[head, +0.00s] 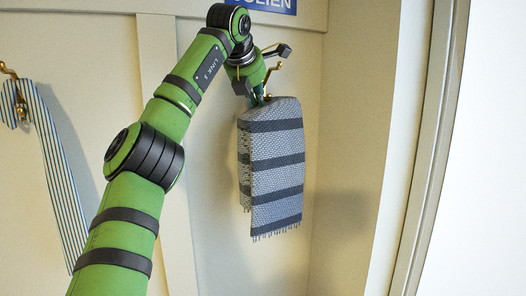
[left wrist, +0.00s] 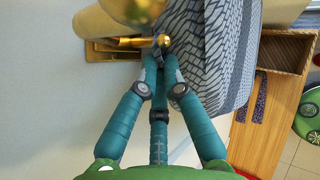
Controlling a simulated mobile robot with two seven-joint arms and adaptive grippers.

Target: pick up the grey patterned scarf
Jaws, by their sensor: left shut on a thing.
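The grey patterned scarf (head: 275,170) hangs folded in the corner of a cubby, with dark bands across it and a fringe at the bottom. It fills the upper right of the left wrist view (left wrist: 215,50). A brass hook (head: 273,72) is at its top; the hook also shows in the left wrist view (left wrist: 110,45), right against the scarf. I cannot tell whether the scarf still rests on the hook. My left gripper (head: 263,98) is shut on the scarf's top edge; its fingertips also show in the left wrist view (left wrist: 162,66). My right gripper is not in view.
A blue-and-white striped cloth (head: 50,160) hangs from another brass hook (head: 9,70) at the left. A divider (head: 165,60) stands between the bays, and a side wall (head: 400,150) is close on the right. Below are a wooden bench (left wrist: 265,130) and a brown box (left wrist: 285,52).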

